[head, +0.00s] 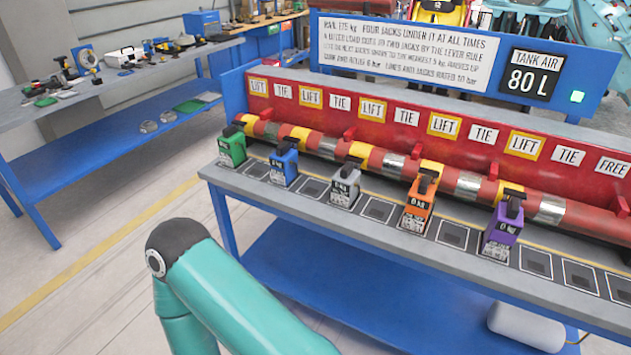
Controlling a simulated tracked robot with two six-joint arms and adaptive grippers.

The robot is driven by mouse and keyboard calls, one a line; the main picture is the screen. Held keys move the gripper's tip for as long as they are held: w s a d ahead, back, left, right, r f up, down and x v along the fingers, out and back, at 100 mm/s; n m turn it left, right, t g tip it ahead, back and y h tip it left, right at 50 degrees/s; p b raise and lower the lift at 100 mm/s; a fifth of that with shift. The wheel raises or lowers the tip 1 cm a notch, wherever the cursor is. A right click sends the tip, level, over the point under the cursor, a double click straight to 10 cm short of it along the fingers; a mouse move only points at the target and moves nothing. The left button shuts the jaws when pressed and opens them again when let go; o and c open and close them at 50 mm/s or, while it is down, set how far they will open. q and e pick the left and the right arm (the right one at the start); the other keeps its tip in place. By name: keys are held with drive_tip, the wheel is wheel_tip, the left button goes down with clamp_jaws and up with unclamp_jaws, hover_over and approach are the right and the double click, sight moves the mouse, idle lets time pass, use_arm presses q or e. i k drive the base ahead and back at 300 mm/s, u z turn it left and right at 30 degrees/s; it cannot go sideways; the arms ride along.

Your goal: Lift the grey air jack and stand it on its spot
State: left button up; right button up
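The grey air jack (345,186) stands upright on the front ledge of the bench, in the middle of a row of jacks. Its black top sits close to the red rail (391,164), and its front label reads 0 kg. Dark square spots (380,211) are marked along the ledge on both sides of it. A teal arm of mine (220,295) reaches in at the bottom, well in front of the bench. Neither gripper shows in the head view.
Green (232,147), blue (284,165), orange (418,204) and purple (502,231) jacks share the ledge. LIFT and TIE signs line the red back panel (480,135). The display (529,77) reads 80 L. A tool bench (110,100) stands left; the floor between is clear.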

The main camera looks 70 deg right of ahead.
sight(345, 187)
drive_tip(key=u, duration=0.1)
drive_tip(key=i, duration=1.35)
drive_tip(key=z, duration=2)
drive_tip(key=i, duration=0.2)
drive_tip(key=z, duration=2.5)
drive_tip(key=i, duration=1.05)
drive_tip(key=u, duration=0.55)
